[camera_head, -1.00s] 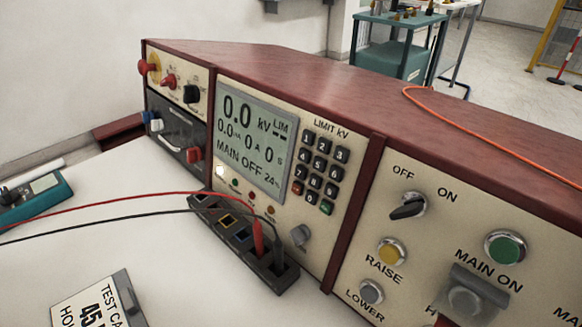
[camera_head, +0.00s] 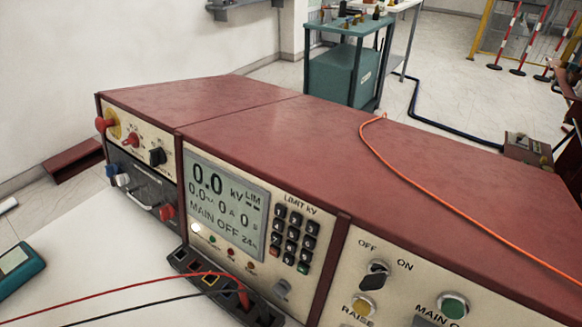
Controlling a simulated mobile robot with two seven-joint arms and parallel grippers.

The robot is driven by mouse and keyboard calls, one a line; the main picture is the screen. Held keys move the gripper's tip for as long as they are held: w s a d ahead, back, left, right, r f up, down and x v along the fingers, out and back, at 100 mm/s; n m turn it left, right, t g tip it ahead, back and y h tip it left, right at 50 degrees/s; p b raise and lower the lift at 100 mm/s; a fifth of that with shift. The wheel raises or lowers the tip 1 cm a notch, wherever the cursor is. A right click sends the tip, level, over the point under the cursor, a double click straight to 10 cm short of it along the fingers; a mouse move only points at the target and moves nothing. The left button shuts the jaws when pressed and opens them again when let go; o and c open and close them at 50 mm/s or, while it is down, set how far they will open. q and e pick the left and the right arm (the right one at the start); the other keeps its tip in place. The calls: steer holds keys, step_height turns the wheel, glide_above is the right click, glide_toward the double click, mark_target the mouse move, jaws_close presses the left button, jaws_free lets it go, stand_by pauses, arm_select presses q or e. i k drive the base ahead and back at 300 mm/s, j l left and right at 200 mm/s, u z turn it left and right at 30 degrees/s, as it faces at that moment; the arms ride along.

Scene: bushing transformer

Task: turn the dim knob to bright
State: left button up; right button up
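A red-cased test console with cream front panels fills the middle of the head view. Its display (camera_head: 226,205) reads 0.0 kV and MAIN OFF. A black knob (camera_head: 158,156) and a small red knob (camera_head: 132,139) are on the upper left panel. A dark switch knob (camera_head: 374,276) sits under the OFF and ON labels on the right panel. Neither of my grippers shows.
A black socket strip (camera_head: 226,289) with a red lead (camera_head: 150,282) and a black lead lies before the console. A teal meter (camera_head: 18,268) is at the left. An orange cable (camera_head: 425,185) lies across the console's top. A teal cart (camera_head: 345,68) stands behind.

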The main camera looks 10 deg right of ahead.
mark_target(280, 290)
steer(key=i+j+z, duration=0.15)
steer(key=z, duration=0.25)
steer(key=i+j+z, duration=0.1)
steer(key=j+z, duration=0.6)
steer(key=z, duration=0.15)
steer(key=i+j+z, duration=0.1)
steer(key=j+z, duration=0.55)
steer(key=z, duration=0.2)
steer(key=k+j+z, duration=0.15)
steer(key=j+z, duration=0.25)
steer(key=l, duration=0.1)
